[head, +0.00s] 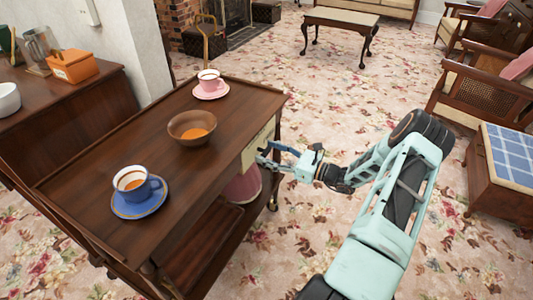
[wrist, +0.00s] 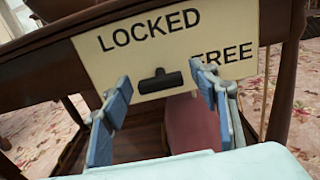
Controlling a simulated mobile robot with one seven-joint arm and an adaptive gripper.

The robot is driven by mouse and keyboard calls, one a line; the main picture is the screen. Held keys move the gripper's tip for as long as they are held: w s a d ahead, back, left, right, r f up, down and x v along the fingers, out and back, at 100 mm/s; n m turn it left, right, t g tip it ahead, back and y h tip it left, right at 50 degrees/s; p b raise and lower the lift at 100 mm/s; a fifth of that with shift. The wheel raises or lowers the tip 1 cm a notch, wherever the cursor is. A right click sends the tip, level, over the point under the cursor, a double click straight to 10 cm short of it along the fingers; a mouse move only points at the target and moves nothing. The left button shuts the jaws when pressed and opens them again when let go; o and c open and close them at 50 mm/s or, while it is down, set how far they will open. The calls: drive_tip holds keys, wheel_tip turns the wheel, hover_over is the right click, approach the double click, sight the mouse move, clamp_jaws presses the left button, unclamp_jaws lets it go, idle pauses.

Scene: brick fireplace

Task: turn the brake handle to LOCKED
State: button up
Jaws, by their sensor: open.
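A cream panel (wrist: 105,72) marked LOCKED at left and FREE at right is on the side of a dark wooden trolley (head: 90,185). Its edge also shows in the head view (head: 250,155). The brake handle (wrist: 160,81) is a short dark bar below the words, lying nearly level in the wrist view. Which word it is set to, I cannot tell. In the head view the handle is hidden. My gripper (wrist: 161,90) is open, with one blue finger on each side of the handle and gaps showing. It also shows beside the panel in the head view (head: 264,154).
On the trolley top stand a blue cup on a saucer (head: 137,186), a brown bowl (head: 190,128) and a pink cup on a saucer (head: 210,83). A pink object (head: 243,186) is on the lower shelf. Open carpet lies right of the trolley; chairs stand further right.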

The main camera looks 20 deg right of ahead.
drive_tip(key=shift+w+a, duration=0.3)
drive_tip(key=shift+w, duration=0.1)
drive_tip(key=c, duration=1.2)
